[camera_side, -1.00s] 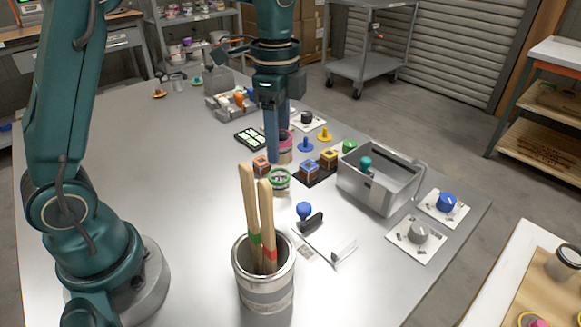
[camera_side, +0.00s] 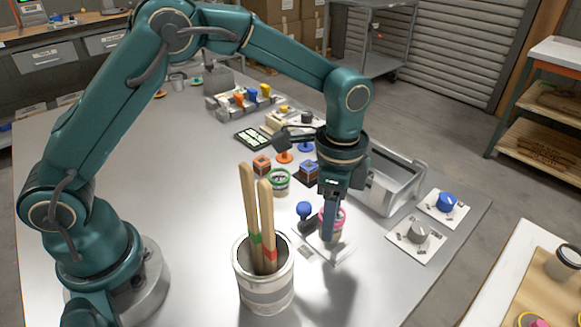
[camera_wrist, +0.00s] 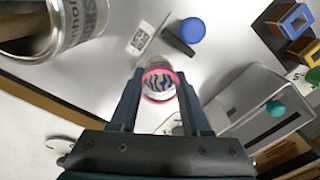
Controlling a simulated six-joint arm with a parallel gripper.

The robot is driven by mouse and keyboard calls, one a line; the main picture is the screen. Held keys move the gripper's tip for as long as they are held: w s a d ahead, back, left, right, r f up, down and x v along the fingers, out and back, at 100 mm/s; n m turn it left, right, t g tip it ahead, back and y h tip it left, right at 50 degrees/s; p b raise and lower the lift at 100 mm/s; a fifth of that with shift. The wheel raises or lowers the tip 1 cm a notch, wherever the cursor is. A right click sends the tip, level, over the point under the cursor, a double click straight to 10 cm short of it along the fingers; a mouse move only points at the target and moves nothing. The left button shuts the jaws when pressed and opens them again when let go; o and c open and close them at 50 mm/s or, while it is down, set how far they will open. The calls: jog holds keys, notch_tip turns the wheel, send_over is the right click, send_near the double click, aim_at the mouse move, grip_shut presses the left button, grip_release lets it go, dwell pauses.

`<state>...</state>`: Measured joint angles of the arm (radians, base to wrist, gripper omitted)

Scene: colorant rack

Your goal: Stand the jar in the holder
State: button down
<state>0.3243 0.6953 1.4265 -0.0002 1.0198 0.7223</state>
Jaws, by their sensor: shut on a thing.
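The jar (camera_side: 338,217), with a pink band, is between the fingers of my gripper (camera_side: 330,236) and stays upright, as far as I can tell. In the wrist view my gripper (camera_wrist: 160,82) is shut on the jar (camera_wrist: 160,86), whose top shows dark wavy stripes and a pink rim. In the side view the jar is above or at a pale flat plate (camera_side: 318,250) on the table; I cannot tell whether it touches it. I cannot tell for sure which thing is the holder; my finger hides part of this area.
A tin with wooden sticks (camera_side: 265,287) stands left of the jar. A blue knob (camera_side: 304,209) with a black handle is close beside it. A grey metal bin (camera_side: 385,193) stands behind to the right. Dial plates (camera_side: 416,236) lie to the right.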

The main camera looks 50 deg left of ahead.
jog(key=shift+f, duration=0.8)
jog(key=shift+f, duration=0.1)
jog(key=shift+c, duration=1.8)
grip_release()
notch_tip(320, 180, up, 11)
jog(key=s+a+r+n+t, duration=0.3)
jog(key=s+a+r+n, duration=0.3)
jog(key=a, duration=0.1)
jog(key=s+a+f+n+t, duration=0.2)
jog(key=s+n, duration=0.4)
jog(key=s, duration=0.3)
jog(key=shift+a+f+t, duration=0.3)
jog(key=shift+a+f, duration=0.4)
jog(key=shift+a, duration=0.15)
